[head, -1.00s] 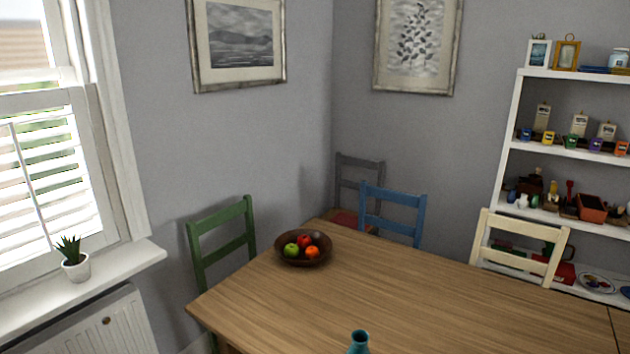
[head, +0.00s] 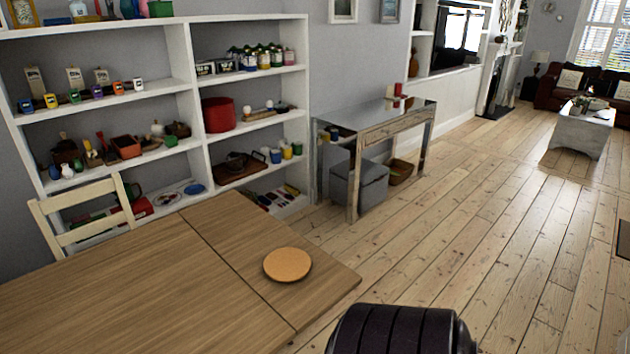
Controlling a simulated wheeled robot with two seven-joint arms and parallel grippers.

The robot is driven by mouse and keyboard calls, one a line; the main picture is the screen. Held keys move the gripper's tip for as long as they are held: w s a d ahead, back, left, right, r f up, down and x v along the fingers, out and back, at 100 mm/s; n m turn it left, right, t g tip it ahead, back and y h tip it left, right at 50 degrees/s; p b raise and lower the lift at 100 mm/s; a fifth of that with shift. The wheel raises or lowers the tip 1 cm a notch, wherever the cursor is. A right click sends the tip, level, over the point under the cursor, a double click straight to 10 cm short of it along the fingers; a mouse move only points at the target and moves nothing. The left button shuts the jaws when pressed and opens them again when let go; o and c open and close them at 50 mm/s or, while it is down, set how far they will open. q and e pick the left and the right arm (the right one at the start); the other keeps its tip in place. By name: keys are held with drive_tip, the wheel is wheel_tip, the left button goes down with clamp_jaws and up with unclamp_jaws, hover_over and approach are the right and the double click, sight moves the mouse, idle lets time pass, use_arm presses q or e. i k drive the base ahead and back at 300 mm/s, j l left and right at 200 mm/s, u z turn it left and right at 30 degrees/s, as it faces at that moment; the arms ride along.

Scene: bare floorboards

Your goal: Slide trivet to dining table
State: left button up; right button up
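A round cork-coloured trivet (head: 287,265) lies flat on the wooden dining table (head: 130,290), on the end section to the right of the seam, near the table's right corner. Nothing touches the trivet. A dark ribbed rounded part, which seems to be mine, shows at the bottom edge, right of the table. Neither of my grippers shows in the head view.
A cream chair (head: 85,212) stands at the table's far side. A white shelf unit (head: 155,95) full of small items is behind it. A mirrored console table (head: 375,130) stands right of the shelves. Bare floorboards (head: 490,220) lie open to the right.

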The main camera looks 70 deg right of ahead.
sight(282, 265)
drive_tip(key=z, duration=1.95)
drive_tip(key=i+l+u, duration=0.1)
drive_tip(key=l, duration=0.25)
drive_tip(key=i+l, duration=0.35)
drive_tip(key=i+l+u, duration=0.15)
drive_tip(key=i+l, duration=0.05)
drive_tip(key=l, duration=0.1)
